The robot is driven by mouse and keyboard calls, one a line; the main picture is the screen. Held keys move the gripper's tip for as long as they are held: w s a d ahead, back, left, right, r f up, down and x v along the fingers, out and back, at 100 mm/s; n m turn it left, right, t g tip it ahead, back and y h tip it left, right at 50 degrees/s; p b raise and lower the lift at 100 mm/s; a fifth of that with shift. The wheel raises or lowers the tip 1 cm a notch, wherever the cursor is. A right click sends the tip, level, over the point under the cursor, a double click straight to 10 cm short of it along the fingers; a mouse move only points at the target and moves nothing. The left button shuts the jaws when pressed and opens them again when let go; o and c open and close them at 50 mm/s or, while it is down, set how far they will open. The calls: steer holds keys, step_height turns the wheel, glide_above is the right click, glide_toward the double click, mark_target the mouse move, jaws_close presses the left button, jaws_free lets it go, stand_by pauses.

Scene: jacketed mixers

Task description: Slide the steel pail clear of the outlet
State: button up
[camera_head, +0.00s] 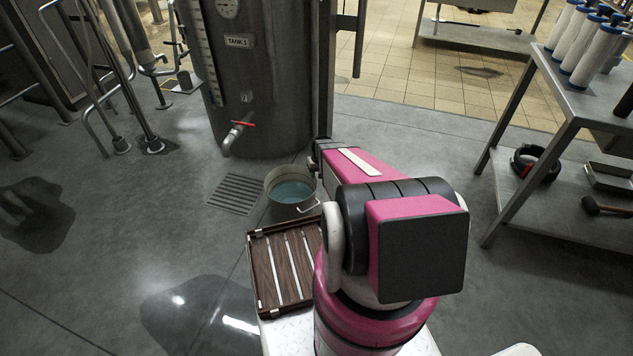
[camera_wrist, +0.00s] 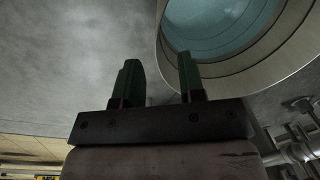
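The steel pail (camera_head: 291,188) stands on the floor in front of the tank, beside the floor drain, with bluish liquid in it. The tank outlet (camera_head: 237,134) has a red handle and points down to the upper left of the pail. In the wrist view the pail's rim (camera_wrist: 246,78) fills the upper right. My gripper (camera_wrist: 157,78) is open, with two dark green fingers apart. The right finger overlaps the pail's rim in the picture; I cannot tell whether it touches.
The tank (camera_head: 262,85) labelled TANK 1 stands behind the pail. A floor drain (camera_head: 237,193) lies left of it. A dark slatted tray (camera_head: 264,262) is close in front. A steel table (camera_head: 574,98) stands at right. Wet patches (camera_head: 200,315) mark the floor.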

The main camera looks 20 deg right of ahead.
steer(key=shift+d+r, duration=0.2)
steer(key=shift+r, duration=2.1)
steer(key=shift+s, duration=0.1)
steer(key=s+a+r, duration=0.5)
steer(key=s+r, duration=0.4)
steer(key=r, duration=0.2)
steer(key=s+a+r+h, duration=0.1)
steer(key=s+a+r, duration=0.5)
steer(key=s+r, duration=0.3)
step_height(320, 180, up, 3)
steer(key=shift+s+r, duration=0.15)
steer(key=shift+s, duration=0.05)
